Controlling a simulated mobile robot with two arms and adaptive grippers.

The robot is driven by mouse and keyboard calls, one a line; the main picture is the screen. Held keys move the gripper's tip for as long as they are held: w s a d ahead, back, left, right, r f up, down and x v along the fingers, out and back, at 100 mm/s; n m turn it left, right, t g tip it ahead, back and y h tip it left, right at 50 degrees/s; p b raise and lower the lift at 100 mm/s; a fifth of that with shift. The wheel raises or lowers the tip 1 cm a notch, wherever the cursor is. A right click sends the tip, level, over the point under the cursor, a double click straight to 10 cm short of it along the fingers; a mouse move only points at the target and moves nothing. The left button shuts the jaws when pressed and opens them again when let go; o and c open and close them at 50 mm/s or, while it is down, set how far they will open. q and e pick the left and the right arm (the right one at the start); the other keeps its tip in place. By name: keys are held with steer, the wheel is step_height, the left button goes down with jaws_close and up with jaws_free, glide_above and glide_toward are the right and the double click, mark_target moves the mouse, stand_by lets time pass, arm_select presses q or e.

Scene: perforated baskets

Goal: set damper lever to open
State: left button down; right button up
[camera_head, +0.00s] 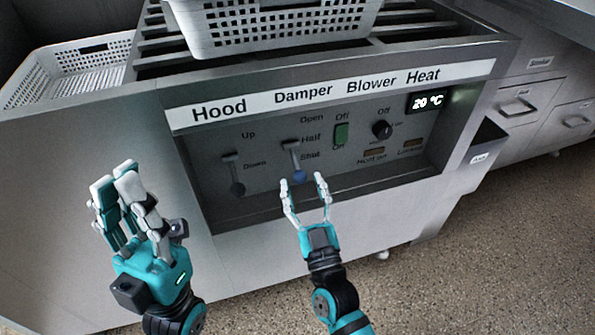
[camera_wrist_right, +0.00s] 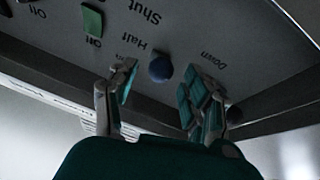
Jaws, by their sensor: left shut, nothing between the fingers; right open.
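The knob also shows in the right wrist view (camera_wrist_right: 161,67), seen between the fingertips. My right gripper (camera_head: 303,184) is open in front of the panel, with one finger on each side of the knob. I cannot tell whether a finger touches it. My left gripper (camera_head: 114,182) is shut and empty, left of the panel and apart from it.
The hood lever (camera_head: 237,187) is left of the damper lever. A green blower switch (camera_head: 342,134) and a black heat knob (camera_head: 382,129) are to its right. A white perforated basket (camera_head: 270,25) sits on top, another (camera_head: 75,70) at left. The recessed panel has a protruding frame.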

mark_target(299, 175)
steer(key=shift+b+x, duration=0.35)
steer(key=shift+x, duration=1.95)
steer(key=shift+f, duration=0.1)
jaws_close()
